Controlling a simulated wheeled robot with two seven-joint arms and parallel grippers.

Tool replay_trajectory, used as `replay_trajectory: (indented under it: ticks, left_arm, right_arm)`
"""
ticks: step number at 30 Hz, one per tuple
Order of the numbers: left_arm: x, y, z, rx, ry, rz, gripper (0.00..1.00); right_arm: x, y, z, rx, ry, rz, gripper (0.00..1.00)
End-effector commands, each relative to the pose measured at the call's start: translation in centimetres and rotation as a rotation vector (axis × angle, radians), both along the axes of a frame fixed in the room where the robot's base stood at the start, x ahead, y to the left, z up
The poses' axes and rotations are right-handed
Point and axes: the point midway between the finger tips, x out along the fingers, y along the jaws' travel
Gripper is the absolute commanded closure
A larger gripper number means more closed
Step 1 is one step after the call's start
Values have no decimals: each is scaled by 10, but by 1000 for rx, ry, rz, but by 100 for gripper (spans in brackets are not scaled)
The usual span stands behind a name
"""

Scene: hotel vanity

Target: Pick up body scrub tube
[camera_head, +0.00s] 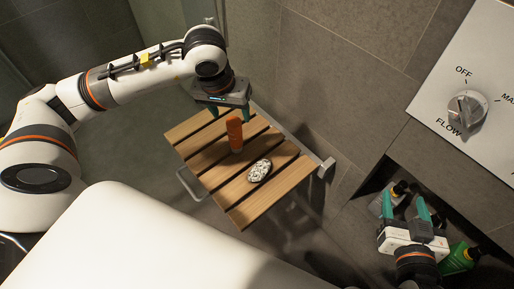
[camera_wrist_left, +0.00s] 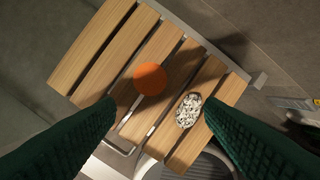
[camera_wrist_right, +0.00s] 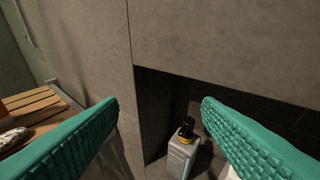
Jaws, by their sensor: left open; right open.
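An orange tube (camera_head: 235,134), which I take to be the body scrub tube, stands upright on a slatted wooden shelf (camera_head: 248,206). In the left wrist view the tube (camera_wrist_left: 150,79) shows from above as an orange disc. My left gripper (camera_head: 228,113) is open and empty, pointing down above and just behind the tube in the head view. In the left wrist view the tube appears in the gap, slightly beyond the fingertips. My right gripper (camera_head: 405,207) is open and empty at the wall niche, far right of the shelf.
A speckled black-and-white oval object (camera_head: 260,170) lies on the shelf beside the tube. A grey bottle (camera_wrist_right: 180,155) with a dark cap and a green bottle (camera_head: 460,259) are in the niche near my right gripper. A panel with a flow knob (camera_head: 467,107) is upper right.

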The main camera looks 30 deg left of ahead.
Motion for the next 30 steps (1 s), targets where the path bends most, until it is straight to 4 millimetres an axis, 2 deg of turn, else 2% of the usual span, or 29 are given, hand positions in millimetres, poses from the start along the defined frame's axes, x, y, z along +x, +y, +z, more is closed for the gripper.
replay_trajectory:
  ticks: [1, 5, 15, 25, 30]
  left_arm:
    - [-1, 6, -2, 45, -20, -22, 37]
    - [0, 12, -7, 84, -33, -43, 37]
    - [13, 14, -54, 78, -32, -40, 37]
    - [18, 15, -71, 77, -33, -40, 37]
    - [24, 16, -91, 76, -32, -39, 37]
  right_arm:
    - [-2, 0, 1, 5, -15, 1, 41]
    - [-1, 2, 14, 19, -74, 5, 41]
    - [6, 12, 67, 104, -405, 24, 41]
    - [2, 14, 89, 142, -547, 32, 41]
    - [-8, 16, 112, 189, -715, 41, 41]
